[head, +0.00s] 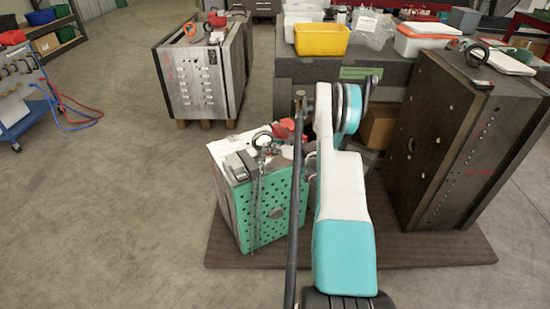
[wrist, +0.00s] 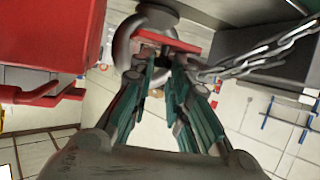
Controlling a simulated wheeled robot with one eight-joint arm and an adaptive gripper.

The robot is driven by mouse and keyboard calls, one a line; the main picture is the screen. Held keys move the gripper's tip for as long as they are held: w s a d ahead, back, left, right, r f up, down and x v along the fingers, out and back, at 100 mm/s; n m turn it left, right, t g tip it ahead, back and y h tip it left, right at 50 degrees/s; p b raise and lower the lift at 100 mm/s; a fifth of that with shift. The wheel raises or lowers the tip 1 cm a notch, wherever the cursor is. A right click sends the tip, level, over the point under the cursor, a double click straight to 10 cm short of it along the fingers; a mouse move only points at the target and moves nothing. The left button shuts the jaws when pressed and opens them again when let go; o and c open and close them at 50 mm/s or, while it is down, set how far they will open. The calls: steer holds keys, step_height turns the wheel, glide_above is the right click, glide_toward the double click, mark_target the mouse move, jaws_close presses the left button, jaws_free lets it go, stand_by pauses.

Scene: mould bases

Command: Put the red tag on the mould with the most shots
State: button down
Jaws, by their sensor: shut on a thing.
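In the wrist view my gripper (wrist: 164,60) has its green-padded fingers closed in on a flat red piece, which I take to be the red tag (wrist: 180,41). A grey ring sits right behind it. In the head view my arm hides the gripper. Three moulds show: a green-faced one (head: 276,208) with a ring and chain on top, a grey steel one (head: 197,80) behind it to the left, and a large dark one (head: 435,135) at the right. Any shot counts are too small to read.
A dark mat (head: 420,252) lies under the green and dark moulds. A yellow bin (head: 321,39) stands on the grey block behind. A blue cart (head: 22,118) with hoses is at the left. Open floor lies at left. A large red object (wrist: 45,40) fills the wrist view's upper left.

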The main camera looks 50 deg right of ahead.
steer(key=shift+f+b, duration=0.8)
steer(key=shift+f, duration=1.55)
steer(key=shift+r, duration=0.1)
steer(key=c, duration=1.5)
jaws_free()
steer(key=shift+s+r, duration=0.1)
steer(key=shift+s, duration=0.05)
steer(key=p+v, duration=0.4)
steer(key=v, duration=0.7)
steer(key=shift+s+r, duration=0.1)
steer(key=shift+s, duration=0.2)
